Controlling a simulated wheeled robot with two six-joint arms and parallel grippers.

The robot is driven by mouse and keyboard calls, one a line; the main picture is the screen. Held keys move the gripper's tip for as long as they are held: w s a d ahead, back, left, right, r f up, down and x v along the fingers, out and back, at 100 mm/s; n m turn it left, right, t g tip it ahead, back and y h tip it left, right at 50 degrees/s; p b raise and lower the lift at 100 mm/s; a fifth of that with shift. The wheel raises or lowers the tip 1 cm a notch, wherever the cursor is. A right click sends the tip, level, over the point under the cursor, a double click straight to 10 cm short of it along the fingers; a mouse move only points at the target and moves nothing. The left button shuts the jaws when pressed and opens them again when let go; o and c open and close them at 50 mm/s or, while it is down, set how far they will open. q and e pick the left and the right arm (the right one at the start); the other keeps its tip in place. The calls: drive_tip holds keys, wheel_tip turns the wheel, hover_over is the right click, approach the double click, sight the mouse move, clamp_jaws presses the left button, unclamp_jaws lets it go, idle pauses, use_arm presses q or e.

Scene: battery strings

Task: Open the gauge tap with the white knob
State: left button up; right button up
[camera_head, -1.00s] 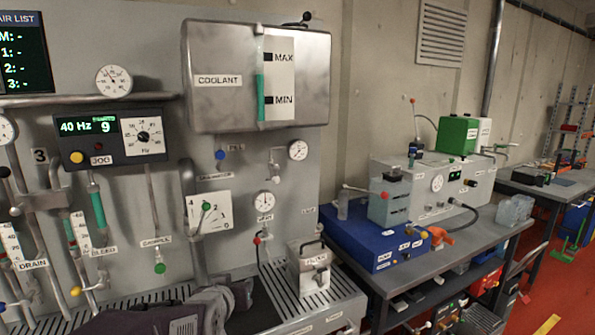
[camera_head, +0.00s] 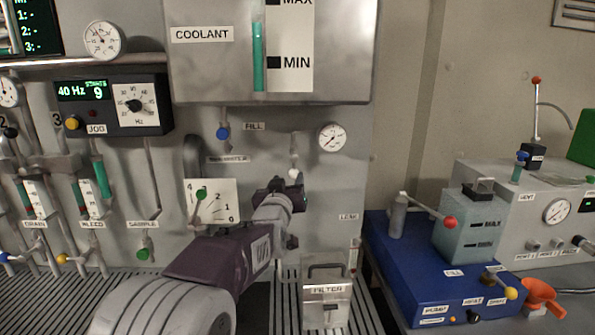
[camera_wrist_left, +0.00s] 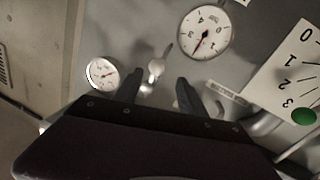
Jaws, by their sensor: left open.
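The white knob (camera_head: 294,173) of the gauge tap is on the grey panel, left of and below a small round gauge (camera_head: 331,137). In the left wrist view the pale knob (camera_wrist_left: 155,69) shows just beyond and between my fingertips, with the small gauge (camera_wrist_left: 103,73) to its left. My left gripper (camera_head: 285,187) is close to the panel just below the knob. In the left wrist view its fingers (camera_wrist_left: 158,82) are spread, with nothing gripped. Whether they touch the tap I cannot tell. My wrist hides the gauge below the tap in the head view.
A selector dial with a green knob (camera_head: 201,194) is left of my gripper. A blue knob (camera_head: 223,133) is up left, under the coolant tank (camera_head: 270,75). A filter box (camera_head: 326,290) stands below. A blue unit (camera_head: 420,265) sits on the right bench.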

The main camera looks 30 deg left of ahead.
sight(294, 174)
use_arm(q)
drive_tip(key=x, duration=0.2)
drive_tip(key=p+x, duration=0.1)
drive_tip(key=x, duration=0.2)
drive_tip(key=p+x, duration=0.1)
drive_tip(key=x, duration=0.2)
drive_tip(key=shift+w+d+f, duration=0.15)
drive_tip(key=shift+w+d, duration=0.1)
drive_tip(key=shift+w, duration=0.15)
drive_tip(key=shift+w+a, duration=0.15)
drive_tip(key=shift+w, duration=0.15)
clamp_jaws()
